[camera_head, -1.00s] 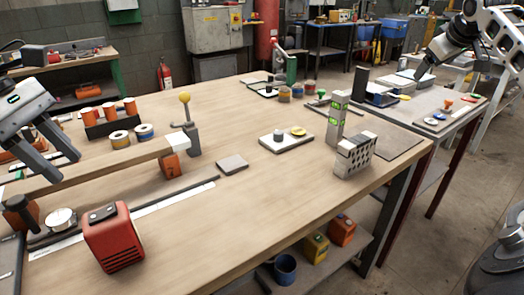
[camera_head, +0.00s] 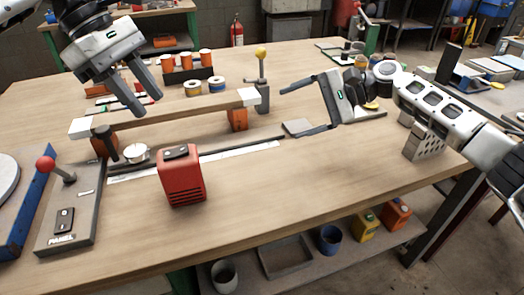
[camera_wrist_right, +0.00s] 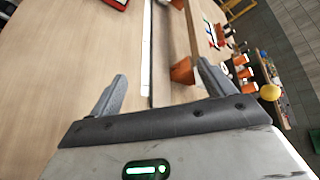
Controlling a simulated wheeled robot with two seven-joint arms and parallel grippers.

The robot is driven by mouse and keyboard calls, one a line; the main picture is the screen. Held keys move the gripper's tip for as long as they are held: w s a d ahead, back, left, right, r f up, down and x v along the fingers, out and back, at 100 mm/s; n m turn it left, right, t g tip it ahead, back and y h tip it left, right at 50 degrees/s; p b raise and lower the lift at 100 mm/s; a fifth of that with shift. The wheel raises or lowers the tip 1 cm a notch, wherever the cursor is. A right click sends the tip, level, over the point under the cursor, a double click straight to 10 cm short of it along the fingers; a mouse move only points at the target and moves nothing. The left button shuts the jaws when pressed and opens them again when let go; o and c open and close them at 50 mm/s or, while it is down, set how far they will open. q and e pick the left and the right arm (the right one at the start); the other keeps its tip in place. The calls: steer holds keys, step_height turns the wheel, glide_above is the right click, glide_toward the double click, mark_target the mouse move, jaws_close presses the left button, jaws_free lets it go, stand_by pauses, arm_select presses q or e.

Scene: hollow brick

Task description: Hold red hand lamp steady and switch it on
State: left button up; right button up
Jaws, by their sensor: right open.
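The red hand lamp (camera_head: 182,180) is a boxy red body with dark slots low on its front and a dark piece with a grey button on top. It stands upright near the table's front edge. A red edge, likely the lamp (camera_wrist_right: 115,3), shows at the top of the right wrist view. My left gripper (camera_head: 148,105) is open and empty, pointing down above and left of the lamp, apart from it. My right gripper (camera_head: 284,116) is open and empty, pointing left, to the right of the lamp and apart from it.
A wooden beam (camera_head: 175,112) on orange blocks runs behind the lamp, with a round gauge (camera_head: 136,153) beside it. A panel with a red-knobbed lever (camera_head: 46,164) stands at left. A perforated block (camera_head: 424,143) sits at right. The table right of the lamp is clear.

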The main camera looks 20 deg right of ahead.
mark_target(180, 169)
steer(key=s+a+r+m+g+y, duration=0.1)
steer(key=s+a+m+g+y, duration=0.15)
steer(key=a, duration=0.75)
steer(key=s+f+m+y, duration=0.1)
steer(key=s+f+m+g+y, duration=0.1)
steer(key=f+m, duration=0.1)
steer(key=s+a+f+m+y, duration=0.1)
steer(key=f, duration=0.1)
steer(key=shift+f+m+g, duration=0.25)
steer(key=a, duration=1.5)
steer(key=shift+w+a, duration=0.25)
steer(key=shift+a, duration=0.1)
